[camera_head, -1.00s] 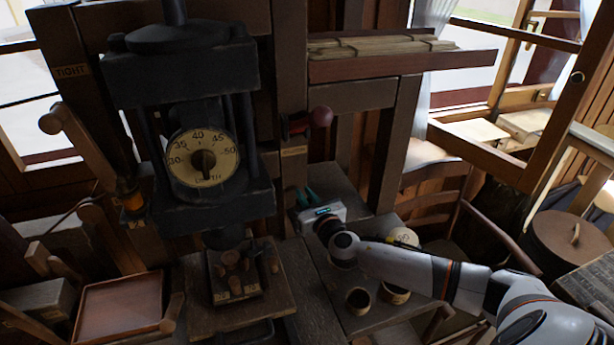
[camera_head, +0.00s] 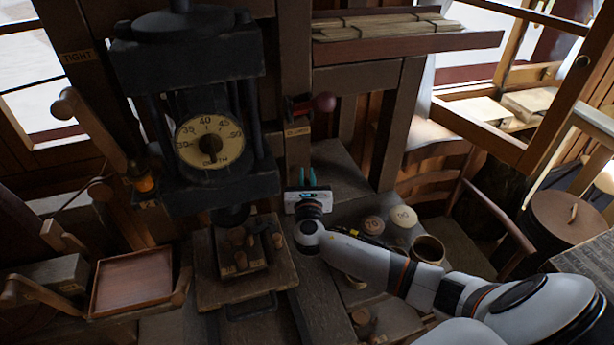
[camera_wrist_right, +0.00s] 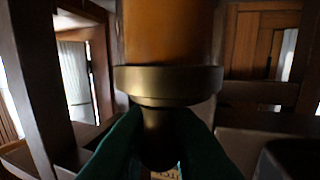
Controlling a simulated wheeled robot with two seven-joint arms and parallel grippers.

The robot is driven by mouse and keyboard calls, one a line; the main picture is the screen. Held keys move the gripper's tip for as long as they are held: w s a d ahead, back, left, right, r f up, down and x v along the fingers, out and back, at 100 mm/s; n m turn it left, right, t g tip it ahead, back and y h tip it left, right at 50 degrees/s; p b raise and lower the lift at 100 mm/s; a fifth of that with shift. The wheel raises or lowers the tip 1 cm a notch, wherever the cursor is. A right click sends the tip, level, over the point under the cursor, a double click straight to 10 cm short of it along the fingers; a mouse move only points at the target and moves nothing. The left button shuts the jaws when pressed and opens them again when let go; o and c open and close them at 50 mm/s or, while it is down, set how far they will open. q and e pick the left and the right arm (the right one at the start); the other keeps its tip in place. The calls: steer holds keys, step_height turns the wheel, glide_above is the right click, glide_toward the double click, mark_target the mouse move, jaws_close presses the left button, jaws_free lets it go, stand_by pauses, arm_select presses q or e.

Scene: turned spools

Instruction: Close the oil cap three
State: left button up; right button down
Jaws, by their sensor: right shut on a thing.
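My right gripper (camera_head: 307,178) reaches up beside the dark press, just below a small label on the post. In the right wrist view, its teal fingers (camera_wrist_right: 160,145) are shut on the dark, rounded lower end of a brass fitting. A wide brass collar (camera_wrist_right: 168,83) sits above the fingers, with an amber cylinder (camera_wrist_right: 168,35) rising upright from it. I cannot tell which part in the head view this fitting is, nor whether it is oil cap three. Another amber part (camera_head: 143,183) shows at the press's left side. My left gripper is not in view.
The dark press (camera_head: 190,75) with its depth dial (camera_head: 210,160) fills the left middle. Numbered discs (camera_head: 403,217) and a round cup (camera_head: 428,250) lie behind my arm. An empty tray (camera_head: 133,280) is at lower left.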

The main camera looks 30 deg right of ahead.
steer(key=c, duration=1.7)
jaws_free()
steer(key=shift+s+a+f, duration=0.15)
steer(key=shift+s+a, duration=0.15)
steer(key=shift+s, duration=0.1)
steer(key=b+v, duration=0.3)
steer(key=v, duration=0.8)
